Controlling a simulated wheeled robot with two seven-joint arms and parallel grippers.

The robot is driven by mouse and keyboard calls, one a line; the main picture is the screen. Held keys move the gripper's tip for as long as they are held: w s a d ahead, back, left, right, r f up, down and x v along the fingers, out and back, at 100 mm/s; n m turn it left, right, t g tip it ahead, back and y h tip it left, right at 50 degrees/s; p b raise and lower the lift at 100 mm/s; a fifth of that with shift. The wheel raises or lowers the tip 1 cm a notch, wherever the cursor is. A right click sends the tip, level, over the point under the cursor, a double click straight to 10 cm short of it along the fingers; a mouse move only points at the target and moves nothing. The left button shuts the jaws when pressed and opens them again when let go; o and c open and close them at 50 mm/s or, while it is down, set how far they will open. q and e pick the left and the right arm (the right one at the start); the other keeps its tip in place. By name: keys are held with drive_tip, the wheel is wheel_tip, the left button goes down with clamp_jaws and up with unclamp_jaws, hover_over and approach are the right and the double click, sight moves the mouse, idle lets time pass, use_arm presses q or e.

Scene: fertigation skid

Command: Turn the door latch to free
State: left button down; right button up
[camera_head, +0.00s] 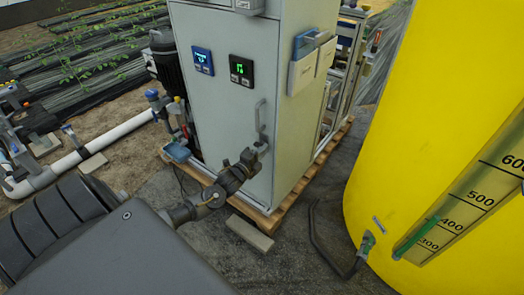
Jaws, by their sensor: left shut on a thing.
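The grey cabinet (225,95) stands at the middle of the view, with its door facing me and looking shut. A pale vertical pull handle (260,117) is on the door's right side. My left gripper (256,151) reaches in from the lower left and is shut on the door latch just below that handle. The jaws and wrist hide most of the latch, so I cannot tell which way it is turned. My right gripper is not in view.
A large yellow tank (420,130) with a level scale stands close on the right. The cabinet rests on a wooden pallet (286,207), with a grey block (250,233) on the floor before it. White piping (105,143) runs at left. A dark hose (318,240) lies by the tank.

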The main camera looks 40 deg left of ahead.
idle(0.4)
use_arm(q)
drive_tip(key=c, duration=1.5)
unclamp_jaws()
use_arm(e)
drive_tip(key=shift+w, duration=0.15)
use_arm(q)
drive_tip(key=shift+s, duration=0.1)
